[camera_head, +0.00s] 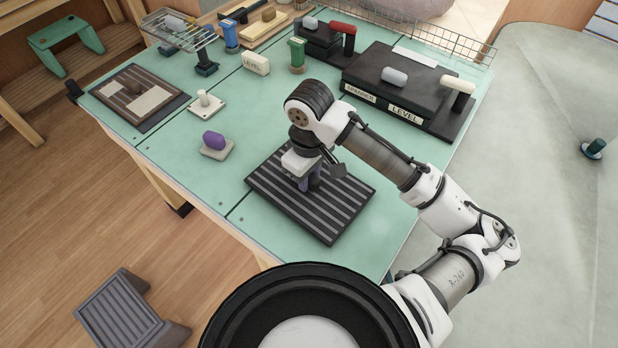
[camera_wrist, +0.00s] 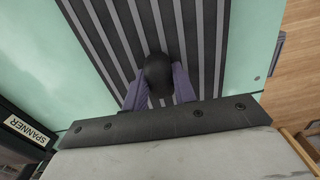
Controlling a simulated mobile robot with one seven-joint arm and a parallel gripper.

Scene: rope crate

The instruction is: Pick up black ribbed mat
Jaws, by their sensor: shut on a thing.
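The black ribbed mat (camera_head: 333,212), dark with lighter grey stripes, lies flat at the front edge of the green table. In the wrist view, the mat (camera_wrist: 203,40) fills the upper middle, with a round black knob (camera_wrist: 158,72) rising from it. My gripper (camera_head: 309,184) points down over the middle of the mat. In the wrist view, its purple fingers (camera_wrist: 158,88) stand on either side of the knob and are shut on it. The lower part of the knob is hidden. I cannot tell whether the mat is raised off the table.
A purple piece on a grey base (camera_head: 214,144) stands left of the mat. A brown striped board (camera_head: 137,97) lies at far left. A black tool block labelled LEVEL (camera_head: 405,112) stands at the back right. A wire rail (camera_head: 440,38) runs behind. The table left of the mat is mostly clear.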

